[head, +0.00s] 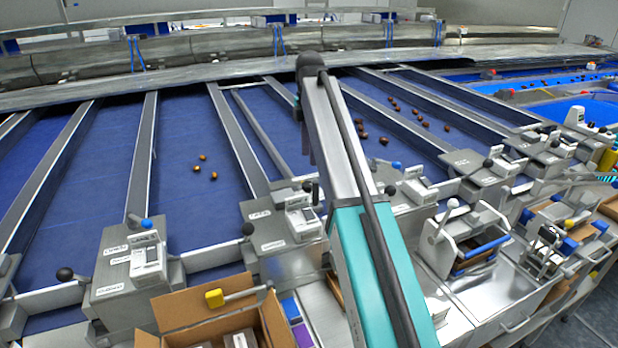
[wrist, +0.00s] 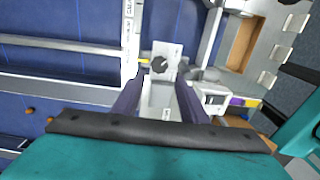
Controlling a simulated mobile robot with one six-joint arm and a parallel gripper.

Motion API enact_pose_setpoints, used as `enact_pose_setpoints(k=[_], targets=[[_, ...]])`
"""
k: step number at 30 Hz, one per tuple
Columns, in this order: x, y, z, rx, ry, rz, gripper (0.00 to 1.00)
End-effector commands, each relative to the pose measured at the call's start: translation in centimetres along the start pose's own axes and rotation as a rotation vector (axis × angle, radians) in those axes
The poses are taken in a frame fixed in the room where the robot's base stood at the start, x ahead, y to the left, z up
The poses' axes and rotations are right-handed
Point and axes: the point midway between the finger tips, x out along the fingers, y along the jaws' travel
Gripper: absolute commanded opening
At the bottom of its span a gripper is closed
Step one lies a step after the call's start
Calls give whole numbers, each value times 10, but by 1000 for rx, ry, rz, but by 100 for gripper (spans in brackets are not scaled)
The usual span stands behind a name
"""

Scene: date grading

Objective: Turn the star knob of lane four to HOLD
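In the wrist view a black star-shaped knob (wrist: 160,65) sits on a pale plate, just beyond my fingertips. A small yellow mark shows at its left side. I cannot read a lane number or a HOLD mark there. My gripper (wrist: 161,84) has its two dark fingers spread apart, with the pale housing (wrist: 158,100) showing between them and nothing held. The fingers look apart from the knob. In the head view my teal and grey arm covers part of the lane controls, and my gripper cannot be made out there.
Blue lanes with grey dividers (head: 232,135) run away from the row of control boxes (head: 285,228). Brown dates (head: 213,175) lie on some lanes. An open cardboard box (head: 187,307) stands at the front left.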

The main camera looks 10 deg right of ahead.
Motion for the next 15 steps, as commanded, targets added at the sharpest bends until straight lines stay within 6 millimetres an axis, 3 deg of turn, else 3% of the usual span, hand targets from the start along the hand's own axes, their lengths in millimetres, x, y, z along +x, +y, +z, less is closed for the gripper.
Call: enact_pose_setpoints(k=[15], targets=[[65, -2, 0, 1, 0, -2, 39]])
